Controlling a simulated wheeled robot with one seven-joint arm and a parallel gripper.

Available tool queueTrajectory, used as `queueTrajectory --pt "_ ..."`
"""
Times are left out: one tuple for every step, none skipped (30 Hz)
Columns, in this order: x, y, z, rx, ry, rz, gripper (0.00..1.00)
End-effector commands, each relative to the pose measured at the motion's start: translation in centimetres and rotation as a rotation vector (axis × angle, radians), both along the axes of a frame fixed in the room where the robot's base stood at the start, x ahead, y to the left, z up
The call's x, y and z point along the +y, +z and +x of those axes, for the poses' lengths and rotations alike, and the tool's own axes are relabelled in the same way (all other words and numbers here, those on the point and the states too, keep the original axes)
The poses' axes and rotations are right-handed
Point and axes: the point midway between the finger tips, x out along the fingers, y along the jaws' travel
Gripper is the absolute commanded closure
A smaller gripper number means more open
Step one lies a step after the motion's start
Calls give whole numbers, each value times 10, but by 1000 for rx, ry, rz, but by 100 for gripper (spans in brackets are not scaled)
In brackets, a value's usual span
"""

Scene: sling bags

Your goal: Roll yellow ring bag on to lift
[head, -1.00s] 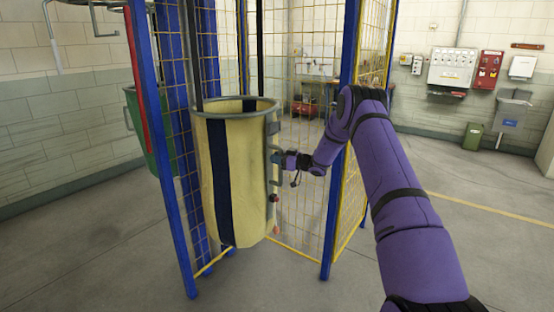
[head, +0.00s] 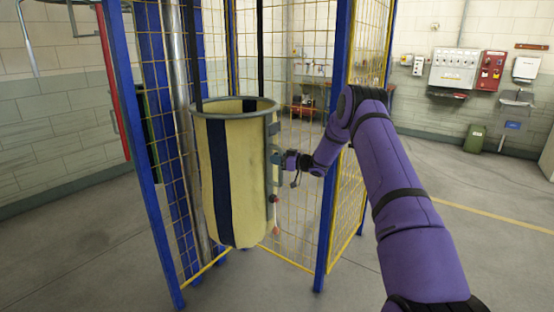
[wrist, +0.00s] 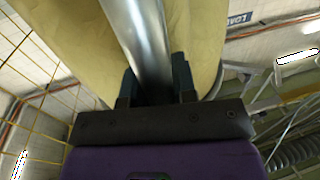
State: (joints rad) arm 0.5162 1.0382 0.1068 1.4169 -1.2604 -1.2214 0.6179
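The yellow ring bag (head: 242,180), pale yellow with dark stripes, hangs upright from black straps, its grey ring (head: 222,113) at the top. It appears between the front blue posts of the lift cage (head: 335,160); how far inside it is, I cannot tell. My gripper (head: 280,160) is at the metal handle on the bag's right side. In the wrist view, the fingers of my gripper (wrist: 156,88) sit on either side of the handle bar (wrist: 142,40), with the bag's cloth behind.
The yellow mesh panels (head: 345,205) and blue front-left post (head: 140,150) stand close around the bag. A green item (head: 148,130) is partly hidden behind the left side. A wall panel (head: 453,68) and green bin (head: 474,138) are far right. Open floor lies right.

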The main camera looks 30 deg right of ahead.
Motion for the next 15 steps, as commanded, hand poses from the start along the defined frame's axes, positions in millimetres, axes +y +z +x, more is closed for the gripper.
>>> queueTrajectory --pt "-16 5 1 -5 -29 -10 100" --pt "-16 5 1 -5 -29 -11 100" --pt "-17 5 1 -5 -29 -11 100" --pt "-17 5 1 -4 -30 -12 68" --pt "-17 5 1 -4 -30 -12 61" --pt "-16 5 1 -4 -29 -12 52" --pt "-16 4 1 -4 -28 -12 52" --pt "-16 4 1 -4 -27 -11 52" --pt "-15 4 1 -4 -26 -11 52" --pt "-15 4 1 -4 -26 -11 52" --pt "-14 4 0 -4 -25 -11 52" --pt "-14 4 0 -4 -24 -10 52" --pt "-13 4 0 -4 -23 -9 52" --pt "-13 4 0 -4 -23 -9 52" --pt "-13 4 0 -4 -22 -9 52"
